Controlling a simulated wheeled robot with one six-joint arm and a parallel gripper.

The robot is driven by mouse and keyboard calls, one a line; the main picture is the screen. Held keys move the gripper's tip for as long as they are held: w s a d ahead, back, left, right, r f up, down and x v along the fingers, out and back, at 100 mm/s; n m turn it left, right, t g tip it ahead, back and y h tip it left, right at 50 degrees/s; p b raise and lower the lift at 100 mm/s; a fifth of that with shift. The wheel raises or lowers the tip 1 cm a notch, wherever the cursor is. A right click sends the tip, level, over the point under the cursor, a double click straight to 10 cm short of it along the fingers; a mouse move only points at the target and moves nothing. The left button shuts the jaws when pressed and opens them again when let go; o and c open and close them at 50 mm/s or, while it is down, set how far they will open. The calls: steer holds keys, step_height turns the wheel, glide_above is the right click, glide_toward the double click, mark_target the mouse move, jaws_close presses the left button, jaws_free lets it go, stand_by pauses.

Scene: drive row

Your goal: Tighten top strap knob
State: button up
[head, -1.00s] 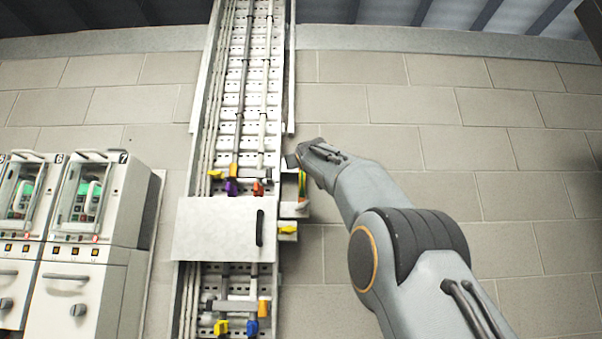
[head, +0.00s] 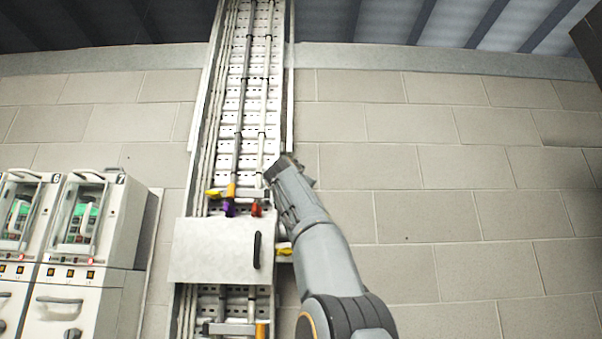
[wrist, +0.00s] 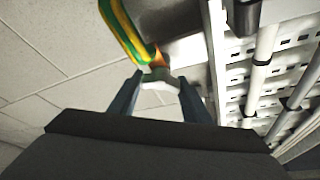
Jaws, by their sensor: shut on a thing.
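In the wrist view a yellow-and-green striped strap (wrist: 122,28) comes down to an orange end piece (wrist: 157,60). A pale grey winged knob (wrist: 163,80) sits just below that end piece. My gripper (wrist: 160,77) has a dark finger on each side of the knob and is shut on it. In the head view my gripper (head: 277,166) is at the right edge of the upright perforated rack (head: 228,120). My arm hides the strap and the knob there.
A grey cover box with a black handle (head: 215,250) sits on the rack below my gripper. Yellow (head: 214,193), purple (head: 229,209) and red (head: 257,209) parts sit just above it. White cabinets (head: 85,250) stand at left. The block wall (head: 430,190) at right is clear.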

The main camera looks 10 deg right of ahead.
steer(key=shift+m+g+h+p, duration=0.4)
steer(key=shift+m+p, duration=0.5)
steer(key=shift+m, duration=0.3)
steer(key=shift+m+g+h+p, duration=0.3)
steer(key=shift+m+g+p, duration=0.2)
steer(key=shift+m+p, duration=0.55)
steer(key=shift+f+m, duration=0.15)
steer(key=shift+m, duration=0.2)
steer(key=o, duration=1.1)
steer(key=shift+s+b, duration=0.1)
steer(key=shift+b, duration=0.2)
steer(key=b+v, duration=0.7)
steer(key=b, duration=0.2)
steer(key=shift+s+a, duration=0.2)
steer(key=shift+s, duration=0.15)
